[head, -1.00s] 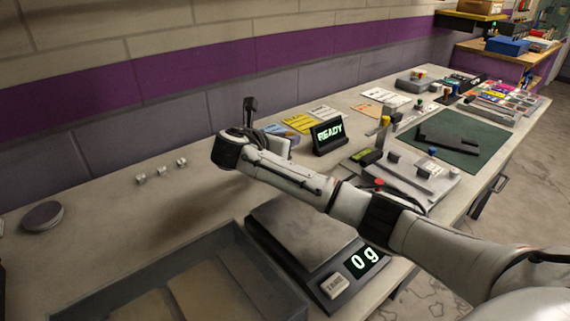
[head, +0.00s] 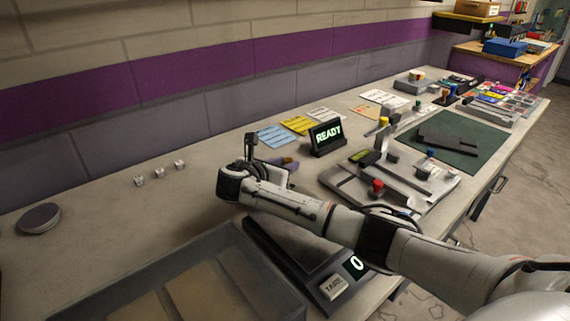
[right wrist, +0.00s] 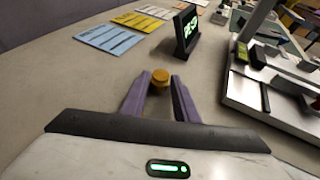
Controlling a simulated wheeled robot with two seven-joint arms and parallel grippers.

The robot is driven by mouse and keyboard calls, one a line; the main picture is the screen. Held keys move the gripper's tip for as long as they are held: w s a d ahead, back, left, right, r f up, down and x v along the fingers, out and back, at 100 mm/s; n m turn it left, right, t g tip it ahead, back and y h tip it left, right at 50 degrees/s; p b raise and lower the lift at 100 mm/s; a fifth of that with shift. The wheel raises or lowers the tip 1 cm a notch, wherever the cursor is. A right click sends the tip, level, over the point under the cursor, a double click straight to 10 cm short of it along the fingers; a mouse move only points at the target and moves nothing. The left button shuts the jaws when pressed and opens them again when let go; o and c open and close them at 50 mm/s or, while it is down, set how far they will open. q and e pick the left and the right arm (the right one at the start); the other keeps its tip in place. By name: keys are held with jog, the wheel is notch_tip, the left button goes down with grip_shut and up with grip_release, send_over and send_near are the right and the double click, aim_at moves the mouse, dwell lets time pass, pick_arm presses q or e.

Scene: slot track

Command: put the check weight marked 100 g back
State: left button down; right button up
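A small brass-coloured weight (right wrist: 160,77) stands on the bench in the right wrist view; no marking on it is readable. My right gripper (right wrist: 160,84) has its two purple fingers apart, one on each side of the weight near their tips, with narrow gaps. In the head view my right gripper (head: 284,163) is low over the bench, left of the READY display. Three small silvery weights (head: 158,174) stand in a row near the wall. The scale (head: 332,287) is partly under my right arm; a 0 shows. My left gripper is out of view.
The READY display (head: 326,137) stands close to my right gripper. Blue and yellow cards (head: 295,125) lie behind it. A plate with a red knob (head: 378,185) is at the right. A grey tray (head: 150,272) is in front.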

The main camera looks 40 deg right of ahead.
jog(key=shift+o, duration=1)
jog(key=shift+r, duration=0.2)
jog(key=v, duration=1.2)
jog(key=shift+r+p, duration=0.1)
jog(key=shift+p, duration=0.3)
